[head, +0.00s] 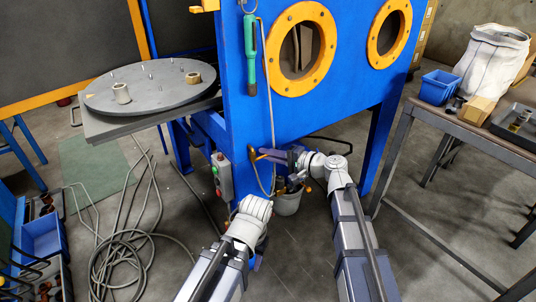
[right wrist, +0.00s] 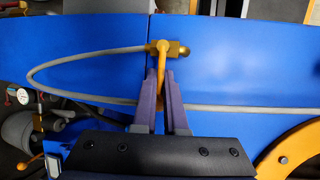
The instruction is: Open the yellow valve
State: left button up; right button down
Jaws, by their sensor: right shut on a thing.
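The yellow valve (right wrist: 162,62) is a small brass-yellow fitting with a lever, on the blue cabinet's face. Its lever runs down between the purple fingers of my right gripper (right wrist: 162,108), which is shut on it in the right wrist view. In the head view the valve (head: 252,155) is at the cabinet's lower left part, with my right gripper (head: 264,152) reaching it from the right. My left gripper (head: 258,263) is low in front, mostly hidden behind its own arm. Only a bit of purple finger shows, apart from the valve.
A grey hose (right wrist: 90,93) loops from the valve. A cable coil (head: 122,262) lies on the floor at left. A workbench (head: 440,118) is at right.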

jog(key=shift+w+d+r, duration=0.1)
jog(key=shift+w+d, duration=0.1)
jog(key=shift+w, duration=0.05)
